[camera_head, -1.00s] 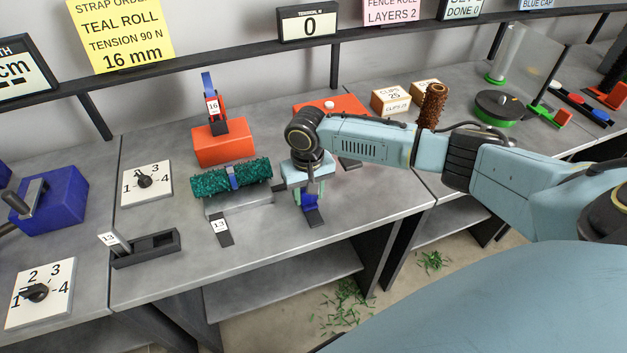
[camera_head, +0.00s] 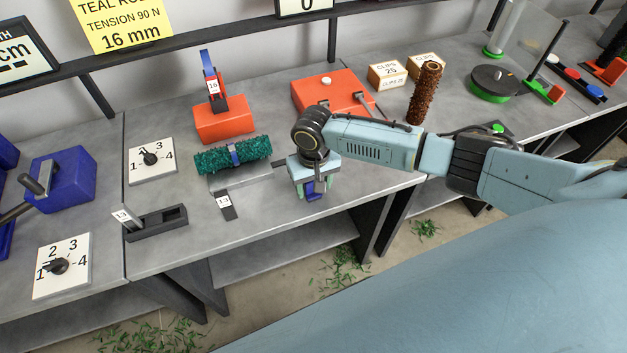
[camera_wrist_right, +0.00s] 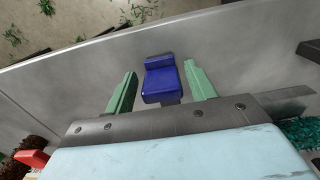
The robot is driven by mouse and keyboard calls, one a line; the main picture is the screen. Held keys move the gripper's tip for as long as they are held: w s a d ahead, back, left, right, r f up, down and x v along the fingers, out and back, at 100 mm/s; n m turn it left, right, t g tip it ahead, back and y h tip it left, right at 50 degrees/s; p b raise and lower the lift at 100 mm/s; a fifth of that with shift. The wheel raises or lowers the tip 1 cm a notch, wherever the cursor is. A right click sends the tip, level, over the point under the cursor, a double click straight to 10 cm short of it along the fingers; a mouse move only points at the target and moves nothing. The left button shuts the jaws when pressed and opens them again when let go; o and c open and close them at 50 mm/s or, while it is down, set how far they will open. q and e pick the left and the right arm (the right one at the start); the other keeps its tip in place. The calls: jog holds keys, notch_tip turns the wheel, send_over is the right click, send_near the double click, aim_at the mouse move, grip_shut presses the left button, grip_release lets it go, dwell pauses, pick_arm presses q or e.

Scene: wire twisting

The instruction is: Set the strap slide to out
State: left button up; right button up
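A small blue block (camera_head: 313,190), which I take to be the strap slide's handle, is near the bench's front edge. My right gripper (camera_head: 314,190) points down over it. In the right wrist view the blue block (camera_wrist_right: 162,80) sits between the two green fingers of my right gripper (camera_wrist_right: 160,90). The fingers are apart, with a narrow gap on each side of the block. My gripper body hides the slide's rear part. My left gripper is not in view.
A teal roll (camera_head: 233,155) with a blue band lies on a grey bed left of my right gripper. A red-orange box (camera_head: 331,92) stands behind it. A black lever slot (camera_head: 157,223) and numbered dials (camera_head: 151,160) are farther left.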

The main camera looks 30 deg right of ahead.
jog(key=shift+o, duration=0.4)
jog(key=shift+w, duration=0.1)
jog(key=shift+r, duration=0.1)
jog(key=shift+r, duration=0.3)
notch_tip(320, 180, up, 13)
jog(key=p, duration=0.1)
jog(key=shift+f+p, duration=0.15)
jog(key=shift+p, duration=0.25)
